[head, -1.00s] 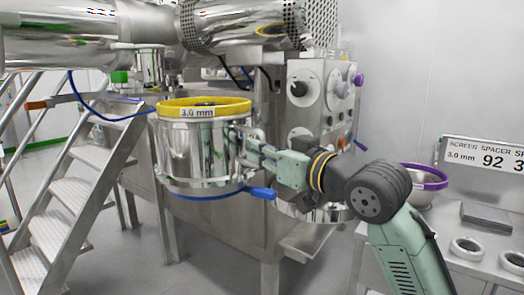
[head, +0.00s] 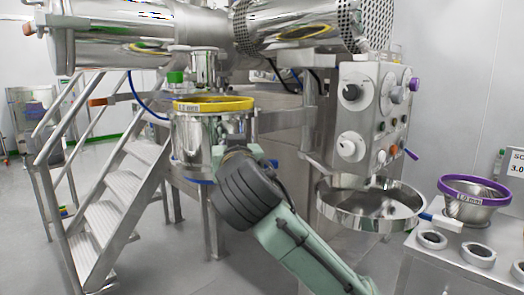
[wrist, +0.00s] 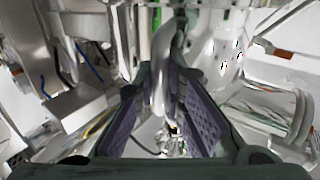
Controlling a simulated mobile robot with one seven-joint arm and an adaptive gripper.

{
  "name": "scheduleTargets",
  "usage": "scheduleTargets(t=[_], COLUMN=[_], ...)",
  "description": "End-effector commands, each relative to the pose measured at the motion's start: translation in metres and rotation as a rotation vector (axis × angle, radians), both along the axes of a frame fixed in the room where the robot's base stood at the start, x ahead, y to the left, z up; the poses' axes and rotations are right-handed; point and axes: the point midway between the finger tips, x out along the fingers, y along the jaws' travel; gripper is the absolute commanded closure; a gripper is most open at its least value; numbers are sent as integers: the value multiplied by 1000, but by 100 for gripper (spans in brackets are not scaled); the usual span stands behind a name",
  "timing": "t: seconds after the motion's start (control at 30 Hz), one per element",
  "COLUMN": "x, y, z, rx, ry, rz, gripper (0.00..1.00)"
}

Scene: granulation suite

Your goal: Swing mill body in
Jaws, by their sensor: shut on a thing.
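The mill body (head: 193,143) is a shiny steel cylinder with a yellow ring (head: 213,104) around its top. It stands upright at centre left in the head view, with its rim a little below a short vertical steel outlet (head: 205,68). Whether they touch is unclear. My gripper (wrist: 160,112) is shut on a curved steel handle (wrist: 164,65) in the wrist view, the purple-padded fingers on either side of it. In the head view my wrist hides the fingers and the lower right of the mill body.
Steel steps (head: 122,188) stand to the left. A control panel (head: 370,115) with knobs and a round steel pan (head: 370,205) are to the right. A purple-rimmed bowl (head: 472,205) and rings (head: 478,254) sit on a side table. Open floor shows in front.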

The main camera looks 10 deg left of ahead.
Motion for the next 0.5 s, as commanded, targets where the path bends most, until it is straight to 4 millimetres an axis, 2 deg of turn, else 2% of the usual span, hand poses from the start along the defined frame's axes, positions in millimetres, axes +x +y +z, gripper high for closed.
scheduleTargets(t=[0.03,0.5], x=[3,56], y=[17,115], z=[-1,-1], rx=[-3,-3], ry=[3,7], rz=[-13,-39], gripper=[100,100])
